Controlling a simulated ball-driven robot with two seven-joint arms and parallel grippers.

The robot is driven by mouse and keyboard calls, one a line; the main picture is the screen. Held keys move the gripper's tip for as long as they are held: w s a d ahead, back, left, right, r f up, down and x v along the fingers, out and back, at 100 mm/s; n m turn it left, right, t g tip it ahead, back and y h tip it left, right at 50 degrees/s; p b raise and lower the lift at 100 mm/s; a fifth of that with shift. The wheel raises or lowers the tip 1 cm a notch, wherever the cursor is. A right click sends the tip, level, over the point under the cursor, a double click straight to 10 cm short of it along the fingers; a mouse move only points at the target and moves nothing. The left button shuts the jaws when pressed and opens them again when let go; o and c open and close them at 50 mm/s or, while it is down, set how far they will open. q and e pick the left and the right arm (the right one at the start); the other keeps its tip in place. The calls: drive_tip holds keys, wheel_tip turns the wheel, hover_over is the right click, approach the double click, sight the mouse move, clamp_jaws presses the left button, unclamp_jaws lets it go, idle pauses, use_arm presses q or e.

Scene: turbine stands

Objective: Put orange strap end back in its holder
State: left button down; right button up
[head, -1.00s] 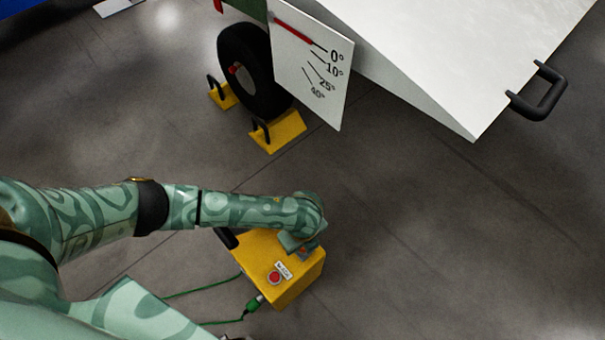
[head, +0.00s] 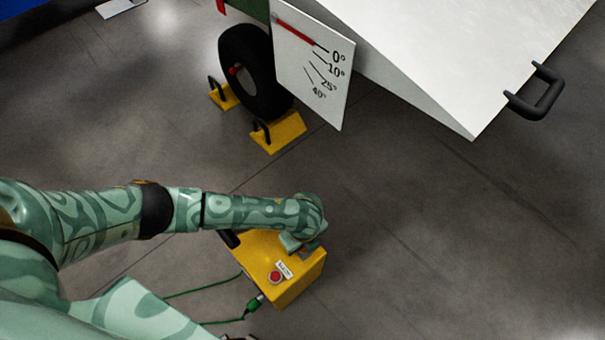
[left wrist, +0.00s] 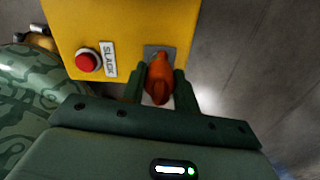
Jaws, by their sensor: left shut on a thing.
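The orange strap end (left wrist: 159,80) is between the two fingers of my left gripper (left wrist: 160,74), which is shut on it. Its far tip overlaps a small grey plate (left wrist: 151,49), seemingly the holder, on the yellow box (left wrist: 120,22). I cannot tell whether the strap end is seated there or just above it. In the head view my left gripper (head: 299,244) is over the top of the yellow box (head: 290,290), and a trace of orange shows beside it. My right gripper is not in view.
A red button (head: 274,277) with a SLACK label sits on the box. A green cable (head: 247,307) plugs into its side. A wheel (head: 255,72) with yellow chocks (head: 279,131), an angle-scale board (head: 318,75) and a white panel (head: 450,50) stand beyond. Floor to the right is clear.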

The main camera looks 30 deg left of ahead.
use_arm(q)
drive_tip(key=shift+s+f, duration=0.25)
drive_tip(key=shift+f, duration=0.15)
drive_tip(key=c, duration=1.4)
unclamp_jaws()
drive_tip(key=o, duration=0.4)
drive_tip(key=shift+w+f, duration=0.1)
drive_tip(key=shift+f, duration=0.1)
drive_tip(key=shift+w, duration=0.1)
drive_tip(key=shift+o, duration=0.9)
drive_tip(key=shift+r, duration=0.2)
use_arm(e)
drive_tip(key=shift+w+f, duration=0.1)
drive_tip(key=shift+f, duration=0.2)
use_arm(q)
drive_tip(key=shift+r, duration=0.15)
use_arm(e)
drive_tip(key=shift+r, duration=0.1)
